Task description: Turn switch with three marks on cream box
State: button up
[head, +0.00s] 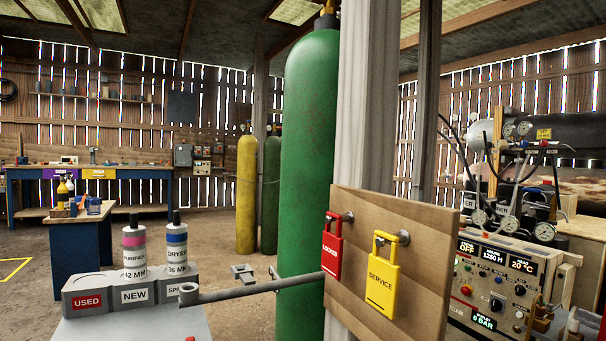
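The cream box (481,274) stands at the lower right, partly behind a wooden board. Its face carries small displays that read OFF, 1280 H, 20 °C and 0 BAR. A dark round knob (496,304) sits near the middle of its face. A red button (466,290) is left of the knob, and smaller controls are at its right. The marks around the knob are too small to read, so I cannot tell which control has three. My gripper is not in view.
The wooden board (410,225) with a red LOCKED padlock (332,247) and a yellow SERVICE padlock (382,277) stands in front of the box's left side. A green cylinder (309,180) and grey post are beside it. A grey bench (150,326) holds labelled bottles. Floor is clear at centre left.

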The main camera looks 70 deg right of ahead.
aim_at(520, 290)
jog(key=i+u, duration=0.8)
jog(key=i+l+u, duration=0.2)
jog(key=u, duration=0.15)
jog(key=i+j+z, duration=0.1)
jog(key=i+z, duration=0.2)
jog(key=i, duration=1.3)
jog(key=i+l+z, duration=0.2)
jog(key=i+z, duration=0.25)
jog(key=i+l+z, duration=0.15)
jog(key=z, duration=0.25)
jog(key=i+j+z, duration=0.1)
jog(key=i+z, duration=0.35)
jog(key=i+j+z, duration=0.15)
jog(key=i+z, duration=0.75)
jog(key=i, duration=1.15)
jog(key=i+z, duration=0.4)
jog(key=i, duration=0.15)
jog(key=i+z, duration=0.4)
jog(key=i, duration=0.15)
jog(key=i+j+z, duration=0.4)
jog(key=i+l+z, duration=0.25)
jog(key=i+z, duration=0.15)
jog(key=i+l+z, duration=0.1)
jog(key=i+z, duration=0.7)
jog(key=i+j+z, duration=0.25)
jog(key=i+z, duration=0.3)
jog(key=i, duration=1.6)
jog(key=i+l+u, duration=0.15)
jog(key=i, duration=1.55)
